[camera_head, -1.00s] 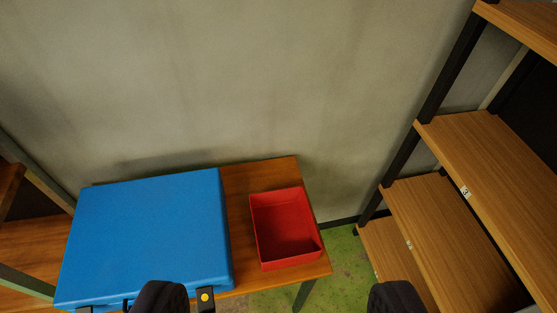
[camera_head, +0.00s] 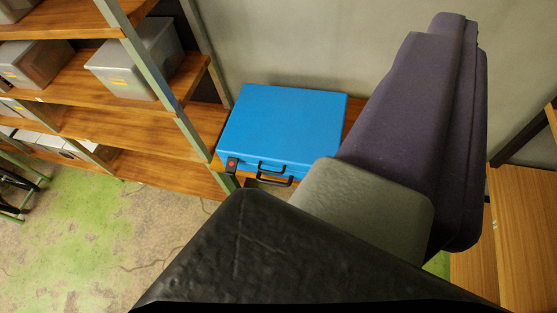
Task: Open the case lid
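The blue case (camera_head: 284,124) sits on a wooden table in the middle of the view, with its lid shut. Its front faces the camera and has a black handle (camera_head: 275,181) and a dark latch (camera_head: 232,164) with a red mark at the left corner. The right end of the front is hidden behind large dark shapes close to the camera, which look like parts of my arm. I cannot make out my gripper's fingers in this view.
Wooden shelving with a metal post (camera_head: 158,78) stands left of the case and holds grey bins (camera_head: 138,58). More wooden shelves (camera_head: 524,240) stand at the right. The wall is behind the case. Open floor (camera_head: 100,235) lies at the lower left.

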